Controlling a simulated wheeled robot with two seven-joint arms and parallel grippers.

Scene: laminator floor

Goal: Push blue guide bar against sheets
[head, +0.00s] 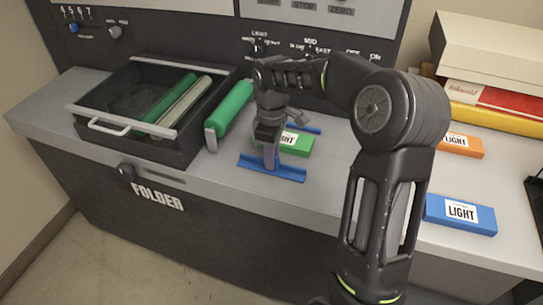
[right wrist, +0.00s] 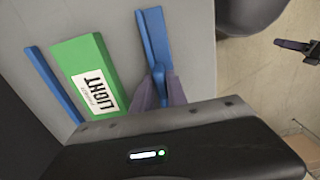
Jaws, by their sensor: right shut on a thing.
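The front blue guide bar (head: 285,172) lies on the grey counter, with an upright tab in its middle. My right gripper (head: 269,158) is shut on that tab; the right wrist view shows the bar (right wrist: 152,35) and the gripper's fingers (right wrist: 163,92) around the tab. A green stack of sheets (head: 299,144) labelled LIGHT lies behind the bar. In the right wrist view a strip of bare counter separates the sheets (right wrist: 78,62) from the bar. A second blue bar (right wrist: 50,82) lies along the far side of the sheets.
A black tray (head: 100,143) with green and pale rolls stands at the left, and a green roller (head: 232,105) is beside it. Blue (head: 460,214) and orange (head: 460,146) LIGHT packs lie at the right. Boxes (head: 495,55) are stacked at the back right. A control panel rises behind.

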